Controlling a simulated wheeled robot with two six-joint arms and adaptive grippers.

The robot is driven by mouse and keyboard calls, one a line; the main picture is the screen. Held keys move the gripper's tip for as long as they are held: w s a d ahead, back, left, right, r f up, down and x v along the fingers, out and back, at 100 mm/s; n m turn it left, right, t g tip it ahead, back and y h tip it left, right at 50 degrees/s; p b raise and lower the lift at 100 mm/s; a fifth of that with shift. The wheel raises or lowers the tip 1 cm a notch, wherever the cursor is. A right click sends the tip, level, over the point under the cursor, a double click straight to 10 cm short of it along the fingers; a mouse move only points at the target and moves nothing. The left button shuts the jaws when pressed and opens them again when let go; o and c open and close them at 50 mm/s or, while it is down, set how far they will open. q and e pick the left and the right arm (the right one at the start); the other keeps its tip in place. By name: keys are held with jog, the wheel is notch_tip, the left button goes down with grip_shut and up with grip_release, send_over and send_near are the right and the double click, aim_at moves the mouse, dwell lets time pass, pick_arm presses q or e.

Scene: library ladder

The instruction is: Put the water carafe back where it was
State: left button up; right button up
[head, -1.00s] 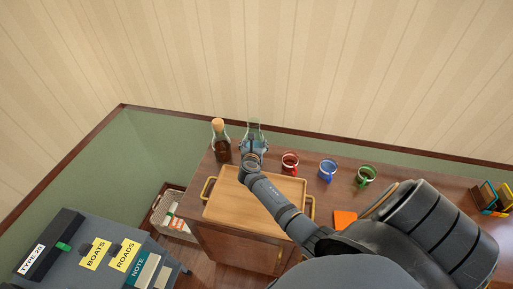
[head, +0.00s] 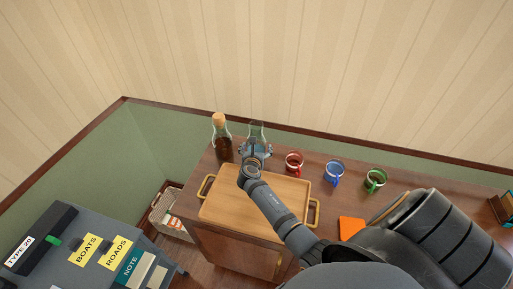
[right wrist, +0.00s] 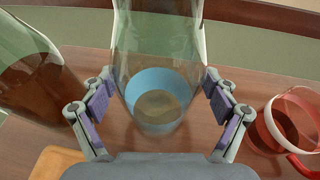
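The water carafe (head: 257,131) is clear glass and stands on the wooden cabinet top near the wall, right of the corked brown bottle (head: 222,138). In the right wrist view the carafe (right wrist: 157,60) fills the middle, upright, with a pale blue round area low inside it. My right gripper (head: 255,151) has its fingers spread on either side of the carafe. The purple pads lie close beside the glass, their faces showing; whether they touch it is hard to tell. My left gripper is out of view.
A wooden tray (head: 228,209) with brass handles lies in front, under my right arm. Red (head: 294,162), blue (head: 334,173) and green (head: 375,180) mugs stand right of the carafe. An orange item (head: 351,228) lies farther right. The bottle is close on the left.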

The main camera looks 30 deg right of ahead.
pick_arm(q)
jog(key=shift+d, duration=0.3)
pick_arm(e)
jog(key=shift+r, duration=0.1)
jog(key=shift+a+r, duration=0.1)
jog(key=shift+r, duration=0.15)
pick_arm(q)
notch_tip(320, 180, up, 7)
jog(key=p, duration=0.7)
pick_arm(e)
jog(key=v, duration=1.2)
jog(key=shift+f, duration=0.1)
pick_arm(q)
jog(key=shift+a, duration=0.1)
pick_arm(e)
jog(key=shift+s+f, duration=0.1)
